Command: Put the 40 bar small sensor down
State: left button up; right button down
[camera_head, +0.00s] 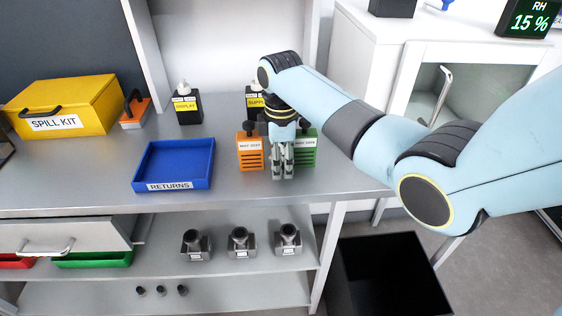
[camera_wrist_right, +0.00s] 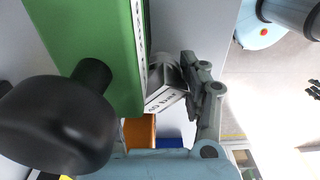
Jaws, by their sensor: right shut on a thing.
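My right gripper (camera_head: 284,172) points down over the grey bench, just in front of an orange dated block (camera_head: 249,155) and a green dated block (camera_head: 308,156). It is shut on a small grey sensor whose white label reads 40 bar (camera_wrist_right: 166,102) in the right wrist view. In the head view the fingers mostly hide this sensor. In the right wrist view the green block (camera_wrist_right: 105,40) with its black knob (camera_wrist_right: 55,125) is close beside the sensor; I cannot tell if they touch.
A blue RETURNS tray (camera_head: 172,186) lies left of the gripper. Several sensors (camera_head: 239,240) sit on the shelf below. A black bin (camera_head: 385,275) stands on the floor. The front right bench is clear.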

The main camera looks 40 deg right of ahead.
jog(key=shift+f, duration=0.15)
jog(key=c, duration=0.6)
grip_release()
jog(key=shift+c, duration=0.2)
